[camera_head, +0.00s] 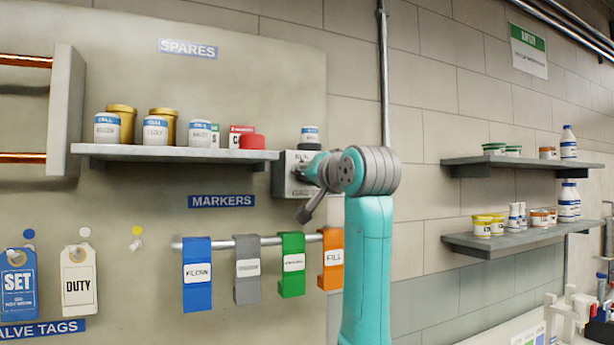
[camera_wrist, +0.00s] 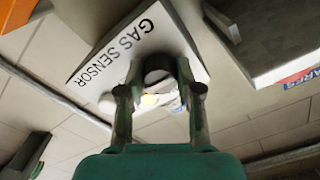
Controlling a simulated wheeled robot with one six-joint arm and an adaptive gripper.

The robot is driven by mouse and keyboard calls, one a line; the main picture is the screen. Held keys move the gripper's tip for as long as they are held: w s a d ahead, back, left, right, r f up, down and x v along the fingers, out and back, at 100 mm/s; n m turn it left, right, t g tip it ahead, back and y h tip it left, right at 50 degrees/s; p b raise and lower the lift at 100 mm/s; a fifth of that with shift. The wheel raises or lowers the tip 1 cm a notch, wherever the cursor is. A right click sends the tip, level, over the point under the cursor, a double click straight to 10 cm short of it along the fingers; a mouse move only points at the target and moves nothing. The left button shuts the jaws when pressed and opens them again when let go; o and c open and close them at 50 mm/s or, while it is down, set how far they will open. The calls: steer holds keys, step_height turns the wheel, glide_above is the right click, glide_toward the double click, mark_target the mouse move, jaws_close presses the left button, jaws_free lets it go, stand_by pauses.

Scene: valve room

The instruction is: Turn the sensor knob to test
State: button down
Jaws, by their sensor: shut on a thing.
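The gas sensor is a pale box (camera_head: 290,183) on the wall panel's right edge, and my arm covers much of its front in the head view. In the wrist view the box (camera_wrist: 100,58) fills the upper middle, with "GAS SENSOR" printed at a slant. Its dark round knob (camera_wrist: 158,64) sits between the fingertips of my gripper (camera_wrist: 159,77), which is shut on it. The test mark and the knob's pointer cannot be made out. In the head view the knob is hidden behind my wrist.
A spares shelf (camera_head: 170,154) with several jars is left of the sensor. Colored markers hang on a rail (camera_head: 220,242) below. A small jar (camera_head: 310,134) shows just above the sensor. Two wall shelves (camera_head: 520,243) with containers stand to the right.

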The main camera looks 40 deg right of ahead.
steer(key=c, duration=0.8)
jaws_free()
steer(key=shift+o, duration=0.2)
steer(key=shift+s, duration=0.1)
steer(key=v, duration=1.1)
steer(key=shift+s, duration=0.35)
steer(key=shift+a, duration=0.15)
